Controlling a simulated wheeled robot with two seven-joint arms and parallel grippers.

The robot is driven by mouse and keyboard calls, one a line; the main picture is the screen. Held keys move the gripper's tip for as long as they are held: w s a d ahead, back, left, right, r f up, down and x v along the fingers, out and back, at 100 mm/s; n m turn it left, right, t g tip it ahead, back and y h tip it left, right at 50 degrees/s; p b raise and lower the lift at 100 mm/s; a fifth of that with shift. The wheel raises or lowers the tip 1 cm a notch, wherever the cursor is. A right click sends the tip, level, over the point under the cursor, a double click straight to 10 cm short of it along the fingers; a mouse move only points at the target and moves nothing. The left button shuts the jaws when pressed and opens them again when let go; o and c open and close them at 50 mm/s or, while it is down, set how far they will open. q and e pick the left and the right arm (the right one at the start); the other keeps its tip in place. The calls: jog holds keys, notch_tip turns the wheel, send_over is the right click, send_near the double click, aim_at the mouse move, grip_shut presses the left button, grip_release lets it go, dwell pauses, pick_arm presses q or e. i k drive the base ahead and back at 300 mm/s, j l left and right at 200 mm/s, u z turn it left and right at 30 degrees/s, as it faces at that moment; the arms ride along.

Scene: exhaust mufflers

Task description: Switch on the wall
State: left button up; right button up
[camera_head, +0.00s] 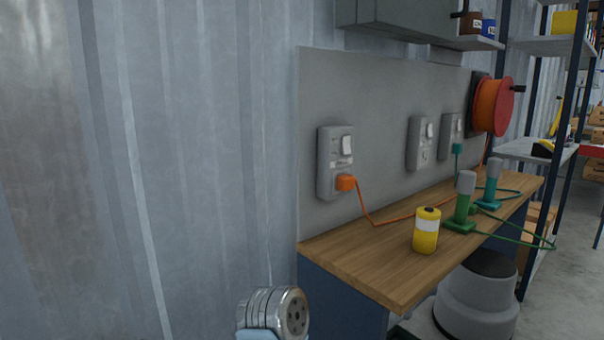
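Three grey wall switch boxes are mounted on a grey panel (385,110) above a wooden bench. The nearest switch box (329,165) has a white rocker (346,144) at its upper right and an orange plug (346,183) in its lower part. The middle switch box (416,155) has a white rocker and no plug. The far switch box (448,125) has a teal plug (457,148) below its rocker. The on or off positions of the rockers are too small to tell. Neither of my grippers is in view.
The bench top (375,270) holds a yellow can (426,230) and green (463,205) and teal (491,185) corded tools. An orange cord runs from the plug along the bench towards an orange reel (490,106). A metal cabinet (400,18) hangs above. A metallic round part (275,312) shows at the bottom.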

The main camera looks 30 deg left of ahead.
aim_at(346, 149)
jog(key=u, duration=0.9)
jog(key=l+u, duration=0.15)
jog(key=l, duration=0.55)
